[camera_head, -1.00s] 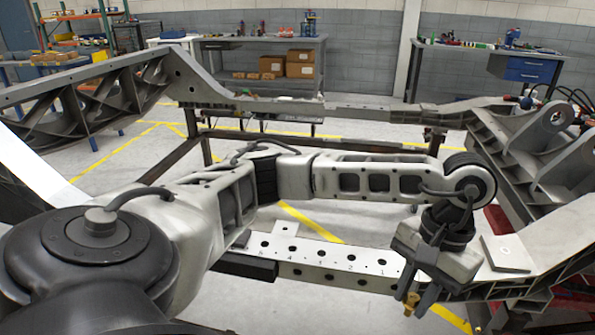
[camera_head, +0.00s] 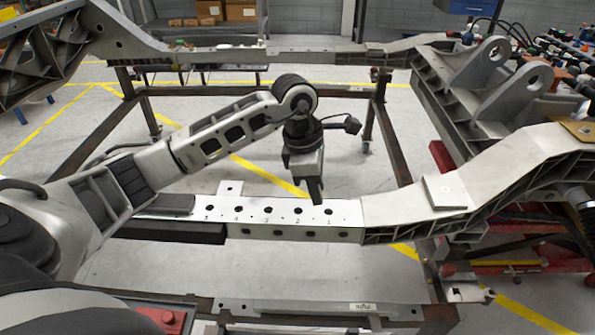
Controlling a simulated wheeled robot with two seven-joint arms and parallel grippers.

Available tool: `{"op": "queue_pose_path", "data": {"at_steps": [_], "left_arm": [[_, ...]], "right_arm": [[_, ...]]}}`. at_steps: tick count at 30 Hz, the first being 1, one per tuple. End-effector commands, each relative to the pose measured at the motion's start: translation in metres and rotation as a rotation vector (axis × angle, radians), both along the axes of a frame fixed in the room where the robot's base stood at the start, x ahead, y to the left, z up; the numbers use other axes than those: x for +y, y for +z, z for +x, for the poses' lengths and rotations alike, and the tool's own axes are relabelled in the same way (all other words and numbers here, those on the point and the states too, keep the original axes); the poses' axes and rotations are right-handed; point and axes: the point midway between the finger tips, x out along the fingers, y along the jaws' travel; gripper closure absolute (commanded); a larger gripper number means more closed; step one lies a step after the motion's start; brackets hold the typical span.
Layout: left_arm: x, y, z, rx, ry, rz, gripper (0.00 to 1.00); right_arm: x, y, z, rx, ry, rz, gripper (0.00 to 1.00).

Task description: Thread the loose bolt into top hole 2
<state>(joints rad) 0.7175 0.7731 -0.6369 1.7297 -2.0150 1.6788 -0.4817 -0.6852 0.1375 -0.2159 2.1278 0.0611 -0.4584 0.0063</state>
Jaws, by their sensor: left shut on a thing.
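The light metal plate (camera_head: 350,213) of the chassis rail has a row of dark top holes, numbered 1 to 5 from right to left. Top hole 2 (camera_head: 298,209) shows open, second from the right. My left gripper (camera_head: 317,198) points down just behind and above the plate, between holes 2 and 1 in the picture. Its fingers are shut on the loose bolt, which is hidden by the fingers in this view. Whether the fingertips touch the plate cannot be told. My right gripper is not in view.
A small flat plate (camera_head: 447,192) lies on the rail to the right. Upright lugs (camera_head: 490,65) rise at the back right. A dark bar (camera_head: 170,231) runs along the front left of the plate. The floor (camera_head: 370,160) behind the plate is free.

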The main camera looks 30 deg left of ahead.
Motion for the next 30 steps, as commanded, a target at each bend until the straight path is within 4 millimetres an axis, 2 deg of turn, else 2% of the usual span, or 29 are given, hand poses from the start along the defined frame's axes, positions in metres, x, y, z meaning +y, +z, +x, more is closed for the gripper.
{"op": "queue_pose_path", "data": {"at_steps": [3,6,12,20,30], "left_arm": [[0.017,-0.004,0.007,0.002,0.324,-0.001,1.00],[0.032,-0.007,0.012,0.000,0.557,-0.001,1.00],[0.050,-0.011,0.016,0.001,0.842,-0.001,1.00],[0.054,-0.017,0.016,0.002,0.906,-0.001,1.00],[0.054,-0.040,0.016,0.002,0.904,-0.002,1.00]], "right_arm": [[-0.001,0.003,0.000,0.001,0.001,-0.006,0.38],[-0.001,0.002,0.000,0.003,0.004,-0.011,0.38],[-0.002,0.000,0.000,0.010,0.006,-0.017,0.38],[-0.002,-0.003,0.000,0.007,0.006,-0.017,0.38],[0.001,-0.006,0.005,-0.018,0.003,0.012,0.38]]}}
